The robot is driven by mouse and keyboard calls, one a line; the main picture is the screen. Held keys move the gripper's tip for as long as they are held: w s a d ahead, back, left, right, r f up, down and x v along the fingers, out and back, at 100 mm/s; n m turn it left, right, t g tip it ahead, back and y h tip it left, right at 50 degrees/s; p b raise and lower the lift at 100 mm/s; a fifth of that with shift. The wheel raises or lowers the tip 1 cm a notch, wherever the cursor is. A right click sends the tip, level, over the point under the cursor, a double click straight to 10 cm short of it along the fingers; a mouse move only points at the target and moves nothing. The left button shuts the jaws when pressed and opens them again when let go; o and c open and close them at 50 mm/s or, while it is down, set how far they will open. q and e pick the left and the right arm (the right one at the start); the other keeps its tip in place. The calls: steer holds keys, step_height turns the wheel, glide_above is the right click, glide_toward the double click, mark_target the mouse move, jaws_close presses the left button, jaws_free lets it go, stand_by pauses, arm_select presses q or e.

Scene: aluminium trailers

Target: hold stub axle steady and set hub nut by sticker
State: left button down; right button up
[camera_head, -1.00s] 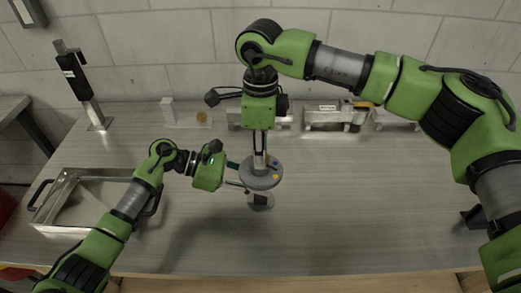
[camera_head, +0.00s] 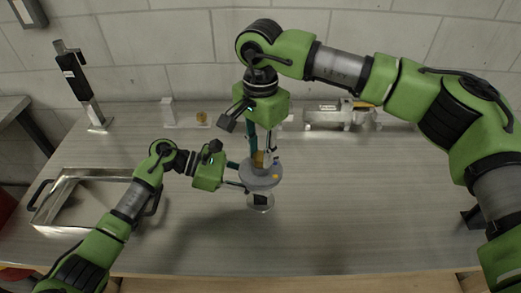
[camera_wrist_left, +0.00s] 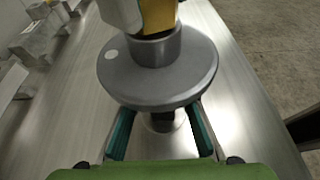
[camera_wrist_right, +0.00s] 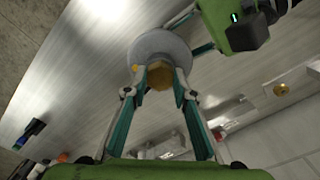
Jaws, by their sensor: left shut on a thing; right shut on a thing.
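The stub axle, with its grey round flange (camera_head: 261,176), stands upright on a small round foot (camera_head: 260,203) in the middle of the table. A brass-coloured hub nut (camera_head: 260,159) sits on top; it also shows in the right wrist view (camera_wrist_right: 163,76). My right gripper (camera_head: 262,156) comes from above and is shut on the nut. My left gripper (camera_wrist_left: 160,124) reaches in from the left and is shut on the axle below the flange. An orange dot (camera_head: 276,177) marks the flange; a pale dot (camera_wrist_left: 112,54) shows in the left wrist view. The nut's far side is hidden.
A metal tray (camera_head: 38,206) with dark handles lies at the left. A black-topped post (camera_head: 77,80) stands at the back left. A small brass piece (camera_head: 202,118) and a grey metal fixture (camera_head: 335,117) sit along the back. The front and right of the table are mostly clear.

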mark_target(261, 155)
arm_select(q)
steer(key=shift+s, duration=0.1)
arm_select(e)
steer(key=shift+w+d+n, duration=0.15)
steer(key=shift+n, duration=0.85)
steer(key=o, duration=1)
steer(key=shift+o, duration=0.6)
arm_select(q)
steer(key=shift+r, duration=0.1)
arm_select(e)
step_height(261, 155, up, 12)
arm_select(q)
steer(key=c, duration=1.6)
jaws_free()
